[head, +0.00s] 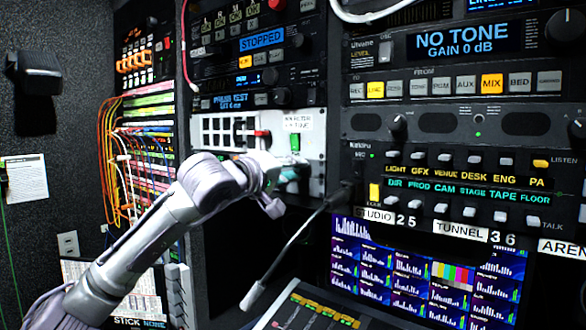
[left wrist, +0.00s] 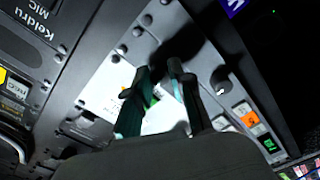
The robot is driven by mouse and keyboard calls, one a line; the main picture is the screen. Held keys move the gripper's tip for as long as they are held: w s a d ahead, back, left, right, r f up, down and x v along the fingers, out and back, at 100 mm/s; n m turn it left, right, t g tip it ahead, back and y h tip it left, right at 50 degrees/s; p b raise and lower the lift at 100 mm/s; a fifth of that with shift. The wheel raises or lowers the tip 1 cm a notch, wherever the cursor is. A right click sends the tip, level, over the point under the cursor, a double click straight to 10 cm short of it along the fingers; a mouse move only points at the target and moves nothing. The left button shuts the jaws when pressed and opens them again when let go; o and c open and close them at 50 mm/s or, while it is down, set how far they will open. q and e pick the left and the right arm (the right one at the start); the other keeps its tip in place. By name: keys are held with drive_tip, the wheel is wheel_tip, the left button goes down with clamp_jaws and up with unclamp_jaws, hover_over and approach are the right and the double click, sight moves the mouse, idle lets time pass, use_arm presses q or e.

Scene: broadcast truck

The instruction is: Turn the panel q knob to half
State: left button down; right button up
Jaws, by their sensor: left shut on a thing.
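My left gripper (head: 288,178) reaches a pale grey panel (head: 318,158) on the rack, left of the intercom unit. My wrist hides most of its fingers in the head view. In the left wrist view, the two dark fingers of the left gripper (left wrist: 160,70) point at this panel, close together at its face. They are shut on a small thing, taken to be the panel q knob. It is largely hidden between the fingertips, so its pointer and setting cannot be read. A dark shadow lies just beyond the tips. My right gripper is not in view.
A gooseneck microphone (head: 290,250) slants down right of my left arm. The intercom (head: 465,185) with rows of keys is to the right, above lit monitors (head: 425,275). Coloured patch cables (head: 125,170) hang at left. A dark round knob (left wrist: 220,78) sits beside the fingers.

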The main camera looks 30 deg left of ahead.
use_arm(q)
drive_tip(key=m, duration=0.5)
drive_tip(key=shift+f+p, duration=0.1)
drive_tip(key=shift+p, duration=0.3)
idle(0.4)
drive_tip(key=c, duration=1)
unclamp_jaws()
drive_tip(key=s, duration=1.2)
drive_tip(key=shift+a, duration=0.3)
